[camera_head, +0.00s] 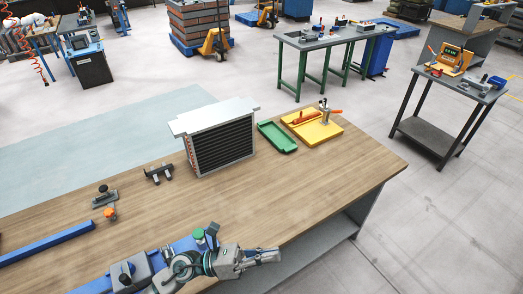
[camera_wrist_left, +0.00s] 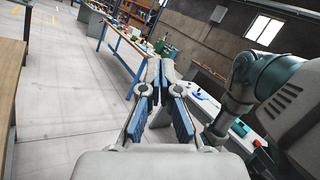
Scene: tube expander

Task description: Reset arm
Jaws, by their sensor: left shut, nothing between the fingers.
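My left gripper (camera_head: 262,256) is low in the head view, over the front part of the wooden workbench (camera_head: 240,203), pointing right. It is shut and empty. Its two fingers with blue pads also show in the left wrist view (camera_wrist_left: 161,70), with their tips together and nothing between them. I cannot tell its exact height above the bench. A white and teal arm link fills the right side of the left wrist view. My right gripper is in neither view.
On the bench stand a finned metal block (camera_head: 222,145), a green tray (camera_head: 277,137) and a yellow fixture (camera_head: 312,128) with a red-handled tool. Small black clamps (camera_head: 158,173) and a blue bar (camera_head: 45,244) lie left. The middle of the bench is clear.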

